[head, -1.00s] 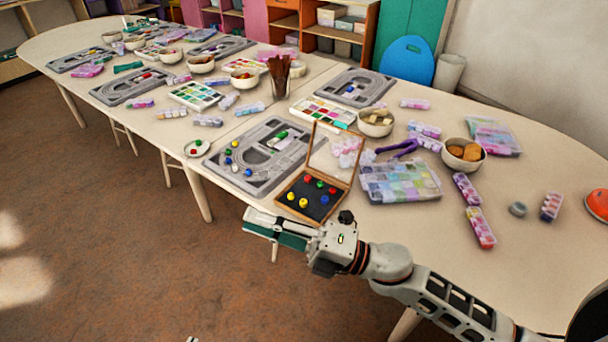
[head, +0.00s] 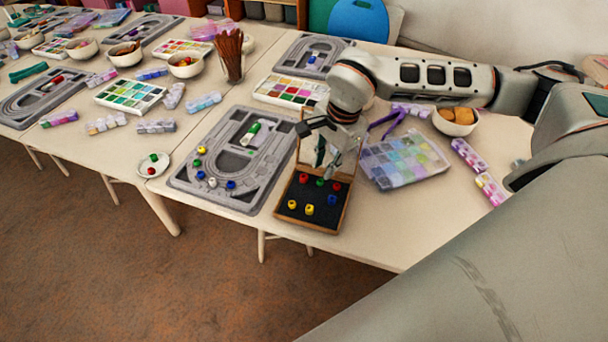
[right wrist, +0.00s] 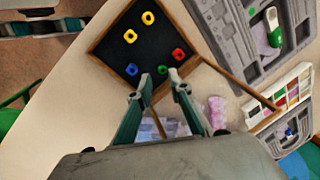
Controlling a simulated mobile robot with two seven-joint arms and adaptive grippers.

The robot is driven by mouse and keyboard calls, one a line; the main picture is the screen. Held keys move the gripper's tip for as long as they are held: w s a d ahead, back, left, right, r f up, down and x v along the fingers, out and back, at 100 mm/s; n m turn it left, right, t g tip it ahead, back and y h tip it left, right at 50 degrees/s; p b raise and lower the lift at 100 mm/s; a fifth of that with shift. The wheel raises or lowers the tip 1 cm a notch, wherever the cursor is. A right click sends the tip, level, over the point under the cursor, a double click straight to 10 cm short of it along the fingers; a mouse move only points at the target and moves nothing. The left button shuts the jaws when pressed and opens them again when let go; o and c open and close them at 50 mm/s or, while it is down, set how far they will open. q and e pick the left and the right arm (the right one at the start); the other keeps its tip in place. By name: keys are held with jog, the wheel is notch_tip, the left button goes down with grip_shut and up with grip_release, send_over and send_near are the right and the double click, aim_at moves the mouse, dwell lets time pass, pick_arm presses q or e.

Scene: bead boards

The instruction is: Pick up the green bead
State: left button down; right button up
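The green bead (head: 320,182) lies in the open wooden box (head: 312,224) on its black lining, between two red beads (head: 304,178) (head: 336,186). My right gripper (head: 327,168) is over the box, in front of its raised lid, pointing down. In the right wrist view its fingers (right wrist: 161,80) are apart with nothing between them. There the green bead (right wrist: 171,73) shows close by the right fingertip, partly covered by it. I cannot tell whether they touch. Two yellow beads (head: 309,210) (head: 292,204) and a blue bead (head: 332,200) share the box. My left gripper is out of view.
A grey bead board (head: 184,180) with several beads lies left of the box. A clear compartment case (head: 405,160) lies right of the box. A cup of brown sticks (head: 230,60) stands behind.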

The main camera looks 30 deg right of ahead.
aim_at(322, 181)
jog(key=shift+w+d+f, duration=0.35)
jog(key=shift+d, duration=0.2)
jog(key=shift+f, duration=0.8)
jog(key=f, duration=0.2)
jog(key=w+f, duration=0.1)
jog(key=f, duration=0.2)
jog(key=shift+a+b, duration=0.1)
jog(key=shift+b, duration=0.3)
jog(key=c, duration=0.4)
jog(key=shift+r, duration=0.1)
